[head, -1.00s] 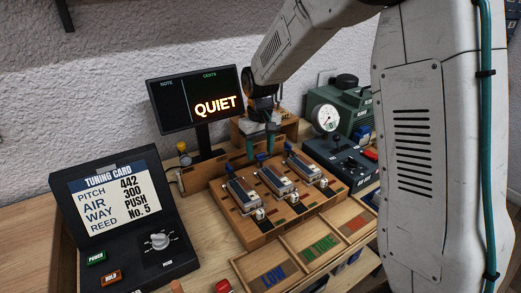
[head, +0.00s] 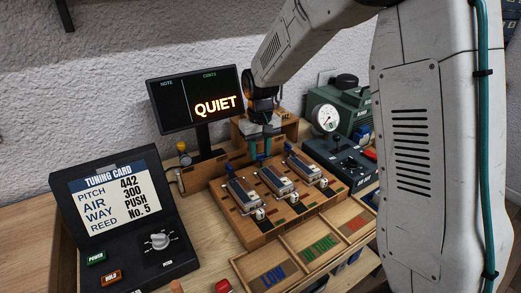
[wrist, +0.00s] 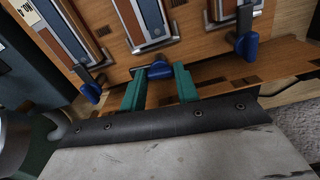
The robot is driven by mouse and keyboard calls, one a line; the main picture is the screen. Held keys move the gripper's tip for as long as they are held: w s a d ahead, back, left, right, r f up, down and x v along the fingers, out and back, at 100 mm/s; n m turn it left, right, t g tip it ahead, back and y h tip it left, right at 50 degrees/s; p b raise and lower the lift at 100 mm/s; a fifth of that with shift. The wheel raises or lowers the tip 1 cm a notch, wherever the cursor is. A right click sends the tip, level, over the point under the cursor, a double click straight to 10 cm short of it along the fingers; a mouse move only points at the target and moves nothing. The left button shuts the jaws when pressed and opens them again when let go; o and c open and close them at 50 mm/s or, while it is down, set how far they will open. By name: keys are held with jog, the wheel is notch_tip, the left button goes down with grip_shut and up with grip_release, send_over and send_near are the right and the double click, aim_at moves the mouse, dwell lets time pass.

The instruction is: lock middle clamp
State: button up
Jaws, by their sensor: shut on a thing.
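My gripper (head: 260,148) has its teal fingers on either side of the middle clamp's blue handle at the back of the wooden fixture (head: 262,231). In the wrist view my gripper (wrist: 158,88) is shut on the middle clamp's blue handle (wrist: 157,70). The middle reed bed (head: 276,181) lies in front of the handle. The other two blue clamp handles, one (wrist: 90,92) on the left and one (wrist: 246,47) on the right in the wrist view, stand clear of the fingers. The fingertips are partly hidden in the head view.
A display reading QUIET (head: 196,99) stands behind on the left. The tuning card box (head: 119,215) is at the left front. A green machine with a gauge (head: 348,112) and a dark control box (head: 340,157) stand at the right. Labelled trays (head: 318,247) lie in front.

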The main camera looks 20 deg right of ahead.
jog(key=m, duration=0.8)
jog(key=shift+m, duration=0.4)
jog(key=m, duration=0.4)
jog(key=shift+m, duration=2.2)
jog(key=shift+r, duration=0.1)
jog(key=o, duration=1)
